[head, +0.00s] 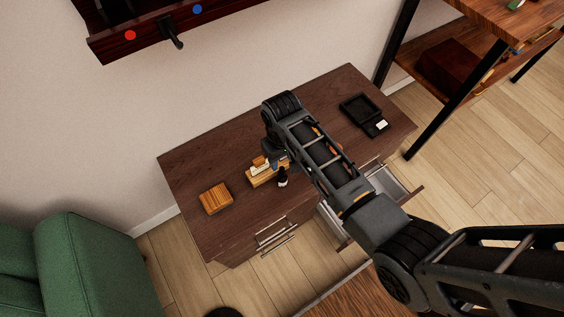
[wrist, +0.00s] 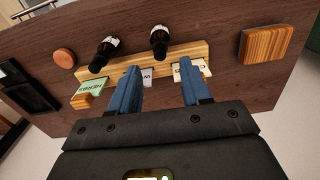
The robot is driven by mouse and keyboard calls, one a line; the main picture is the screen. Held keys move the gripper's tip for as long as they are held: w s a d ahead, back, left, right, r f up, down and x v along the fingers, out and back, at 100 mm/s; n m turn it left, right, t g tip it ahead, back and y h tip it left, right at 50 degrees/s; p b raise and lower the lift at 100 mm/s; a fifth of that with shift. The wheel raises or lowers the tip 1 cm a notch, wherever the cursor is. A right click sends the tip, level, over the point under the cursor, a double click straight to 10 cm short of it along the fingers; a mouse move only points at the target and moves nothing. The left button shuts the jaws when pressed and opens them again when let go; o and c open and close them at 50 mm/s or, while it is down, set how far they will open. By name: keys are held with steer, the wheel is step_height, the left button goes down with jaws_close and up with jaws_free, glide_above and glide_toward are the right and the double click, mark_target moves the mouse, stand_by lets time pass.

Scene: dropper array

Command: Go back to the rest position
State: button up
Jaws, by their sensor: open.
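My gripper (wrist: 160,76) is open, its two blue fingers apart with nothing clearly held between them. It is over a light wooden rack (wrist: 207,50) with white and pale green labels, one reading HERBS (wrist: 90,86); the fingers partly hide the others. Two dark bottles with white labels, one (wrist: 104,52) left and one (wrist: 160,41) near the middle, are by the rack. In the head view my arm reaches over the dresser (head: 195,160), and the gripper (head: 273,157) is by the rack (head: 262,178), mostly hidden by my arm. One dark bottle (head: 282,178) shows there.
A square wooden block (head: 215,198) lies left of the rack. A black open case (head: 363,115) lies at the dresser's right. A drawer (head: 388,186) stands open below my arm. A dark wall shelf (head: 145,28) is above, and a green chair (head: 95,265) is at lower left.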

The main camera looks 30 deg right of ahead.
steer(key=shift+r, duration=1.5)
steer(key=s+f+t, duration=0.4)
steer(key=s, duration=0.6)
steer(key=s+d+r+t, duration=0.1)
steer(key=s+r+t, duration=0.25)
steer(key=s, duration=0.55)
steer(key=s+r+t, duration=0.3)
steer(key=s+r, duration=0.4)
steer(key=r, duration=0.7)
steer(key=s+a+r+t, duration=0.1)
steer(key=s+r+t, duration=0.3)
steer(key=r, duration=0.9)
steer(key=v, duration=0.3)
steer(key=shift+s, duration=0.25)
